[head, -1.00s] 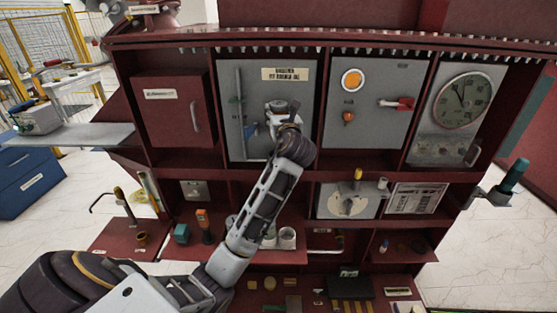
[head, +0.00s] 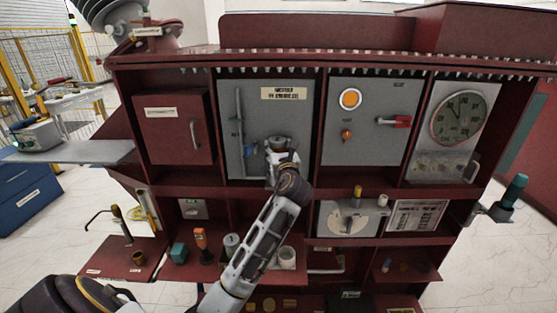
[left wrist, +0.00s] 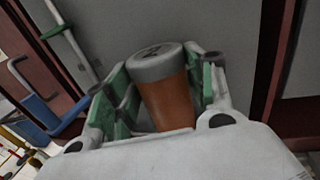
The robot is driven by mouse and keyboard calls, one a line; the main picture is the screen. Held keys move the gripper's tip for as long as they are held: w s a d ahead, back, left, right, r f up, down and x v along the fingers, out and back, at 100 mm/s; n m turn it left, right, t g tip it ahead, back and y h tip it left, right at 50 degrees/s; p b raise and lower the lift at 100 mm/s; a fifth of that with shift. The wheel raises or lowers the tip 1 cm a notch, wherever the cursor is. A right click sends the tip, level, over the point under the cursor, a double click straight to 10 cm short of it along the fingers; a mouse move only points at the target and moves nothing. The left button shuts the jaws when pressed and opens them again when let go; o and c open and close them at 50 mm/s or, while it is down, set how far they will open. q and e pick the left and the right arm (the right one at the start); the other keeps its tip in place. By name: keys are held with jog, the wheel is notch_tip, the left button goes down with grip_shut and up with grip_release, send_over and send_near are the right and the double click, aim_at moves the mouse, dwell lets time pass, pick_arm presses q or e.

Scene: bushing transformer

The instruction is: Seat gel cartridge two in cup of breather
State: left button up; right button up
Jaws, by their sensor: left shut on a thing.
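My left gripper (left wrist: 160,95) is shut on an orange-brown gel cartridge (left wrist: 163,103) with a grey cap, held between its green pads in the left wrist view. In the head view my left gripper (head: 280,160) is in front of the grey breather panel (head: 255,115). A round grey fitting with a dark top (head: 278,143) shows just above the gripper; I cannot tell whether it is part of the breather or the held cartridge. The breather's cup cannot be made out clearly. My right gripper is not in view.
A vertical pipe with a green handle (left wrist: 55,30) runs along the panel, left of the gripper. A pale round container (head: 287,257) and a grey cylinder (head: 231,243) stand on the shelf below. A red cabinet door (head: 172,128) is to the left.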

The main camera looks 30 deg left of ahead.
pick_arm(q)
jog(key=shift+f, duration=1.8)
jog(key=o, duration=1.2)
jog(key=shift+f, duration=0.15)
jog(key=shift+s+d, duration=0.1)
jog(key=b+v, duration=0.1)
jog(key=v, duration=1)
jog(key=shift+s+d, duration=0.25)
jog(key=shift+s, duration=0.05)
